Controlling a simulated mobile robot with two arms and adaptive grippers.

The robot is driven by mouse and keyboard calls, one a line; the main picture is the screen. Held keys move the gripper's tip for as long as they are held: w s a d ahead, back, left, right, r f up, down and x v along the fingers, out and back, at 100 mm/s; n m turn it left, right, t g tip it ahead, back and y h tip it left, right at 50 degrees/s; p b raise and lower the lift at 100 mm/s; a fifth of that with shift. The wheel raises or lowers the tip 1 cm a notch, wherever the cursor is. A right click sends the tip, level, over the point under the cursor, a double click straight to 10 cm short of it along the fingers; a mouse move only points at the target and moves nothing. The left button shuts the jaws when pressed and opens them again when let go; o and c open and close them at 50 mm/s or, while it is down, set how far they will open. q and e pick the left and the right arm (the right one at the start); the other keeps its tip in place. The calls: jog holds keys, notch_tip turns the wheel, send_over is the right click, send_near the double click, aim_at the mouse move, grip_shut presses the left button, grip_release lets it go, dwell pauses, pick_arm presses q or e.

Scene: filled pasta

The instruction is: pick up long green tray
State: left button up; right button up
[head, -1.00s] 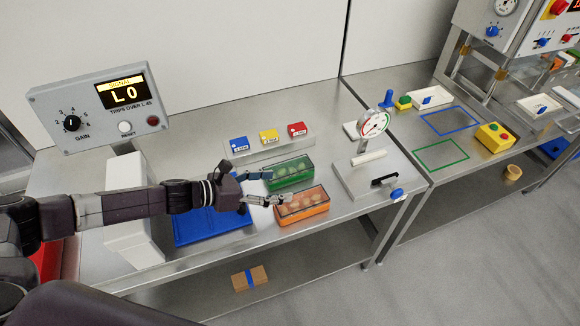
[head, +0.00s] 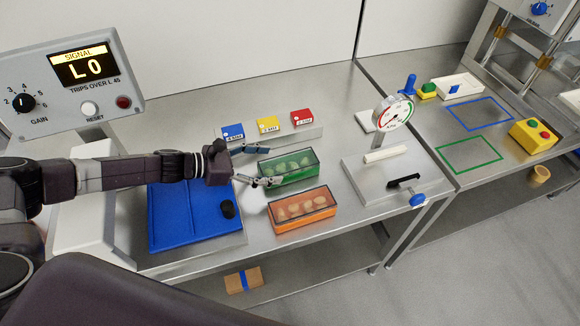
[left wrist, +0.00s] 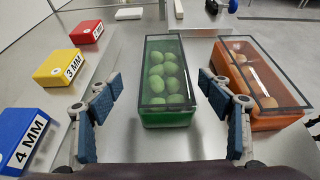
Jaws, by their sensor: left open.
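The long green tray (head: 287,167) stands on the steel bench and holds several green filled pasta pieces under a clear cover. It also shows in the left wrist view (left wrist: 167,119), with its long side pointing away from me. My left gripper (head: 262,166) is open at the tray's left end. In the left wrist view the left gripper's (left wrist: 165,95) two fingers are spread, one on each side of the tray's near end. The right finger reaches into the narrow gap beside the orange tray (left wrist: 275,122). I cannot tell whether either finger touches. My right gripper is not in view.
The orange tray (head: 303,212) stands just in front of the green one. Blue (head: 232,132), yellow (head: 268,125) and red (head: 302,118) blocks sit behind.

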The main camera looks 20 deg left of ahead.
aim_at(280, 165)
pick_arm(q)
jog(key=shift+w+d+f, duration=0.15)
jog(key=shift+w+d, duration=0.05)
jog(key=shift+d, duration=0.25)
jog(key=shift+w+d+f, duration=0.1)
jog(key=shift+w+d, duration=0.05)
jog(key=shift+d, duration=0.3)
jog(key=b+x, duration=0.1)
jog(key=x, duration=0.3)
jog(key=shift+w+d+f, duration=0.15)
jog(key=shift+d+f, duration=0.05)
jog(key=shift+d, duration=0.05)
jog(key=shift+r, duration=0.1)
jog(key=shift+c, duration=1.1)
jog(key=c, duration=1)
jog(key=shift+c, duration=0.9)
jog(key=shift+r, duration=0.1)
